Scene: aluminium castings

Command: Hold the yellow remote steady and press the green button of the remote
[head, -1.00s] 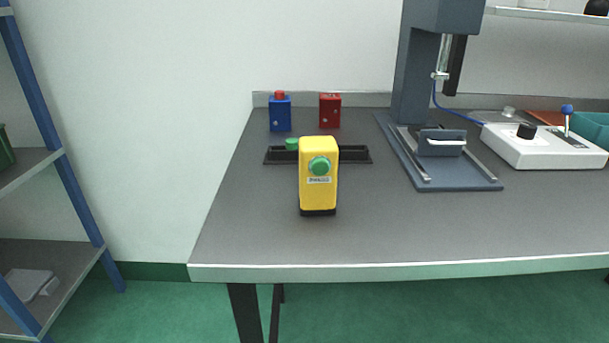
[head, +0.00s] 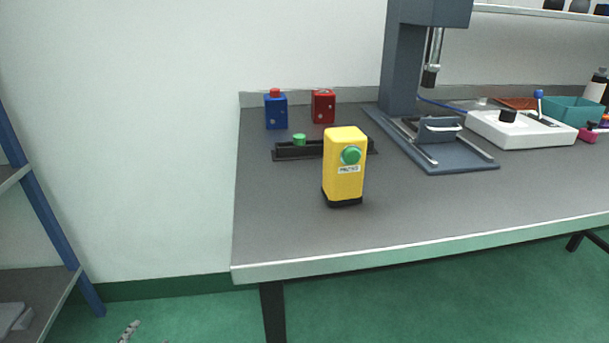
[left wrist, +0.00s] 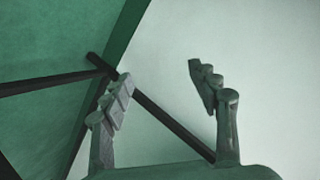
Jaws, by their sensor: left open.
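The yellow remote (head: 344,185) stands upright near the left end of the grey table, on a black base. Its round green button (head: 351,155) is on the front face, above a small white label. My left gripper shows as a small fingertip (head: 129,331) at the bottom left of the head view, below table height and well away from the remote. In the left wrist view the left gripper (left wrist: 162,88) is open with nothing between its fingers. The remote is not in the left wrist view. My right gripper is not in view.
Behind the remote lies a black tray (head: 290,155) with a green knob (head: 299,139). A blue box (head: 276,113) and a red box (head: 323,107) stand near the wall. A grey press (head: 403,70) and a white control box (head: 520,132) are to the right. The table front (head: 430,245) is clear.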

